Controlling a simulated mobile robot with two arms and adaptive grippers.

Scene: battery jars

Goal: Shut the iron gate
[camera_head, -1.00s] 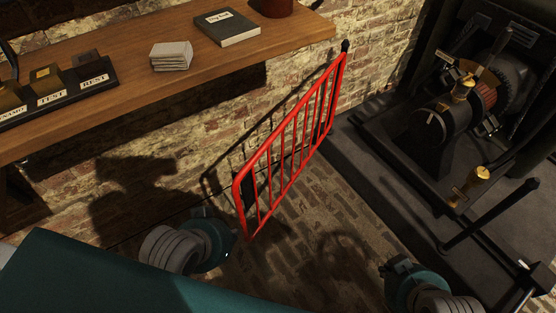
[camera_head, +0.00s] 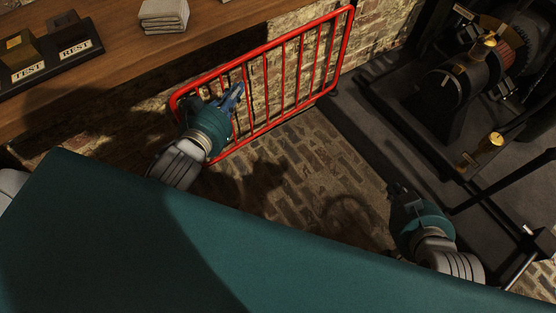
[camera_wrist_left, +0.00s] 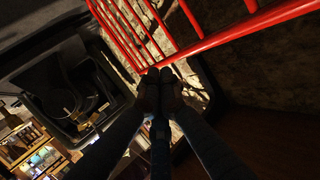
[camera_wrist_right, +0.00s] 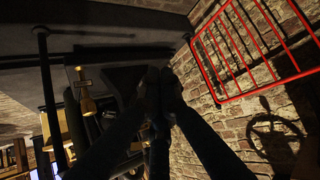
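The red iron gate (camera_head: 262,75) stands in front of the brick wall, its free left end close to the wooden desk's front edge. It also shows in the left wrist view (camera_wrist_left: 215,42) and the right wrist view (camera_wrist_right: 262,92). My left gripper (camera_head: 236,92) is at the gate's left part, overlapping the bars on the near side; contact is unclear. In the left wrist view its fingertips (camera_wrist_left: 159,76) are together, just below a red rail, with nothing between them. My right gripper (camera_head: 396,190) is shut and empty, low at the right, apart from the gate (camera_wrist_right: 160,82).
The desk (camera_head: 100,60) carries a cloth stack (camera_head: 163,15) and a TEST/REST block (camera_head: 50,60). A dark machine (camera_head: 455,95) with brass parts stands on a platform at the right. A lever bar (camera_head: 505,182) is near my right gripper. Brick floor (camera_head: 310,165) lies clear between.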

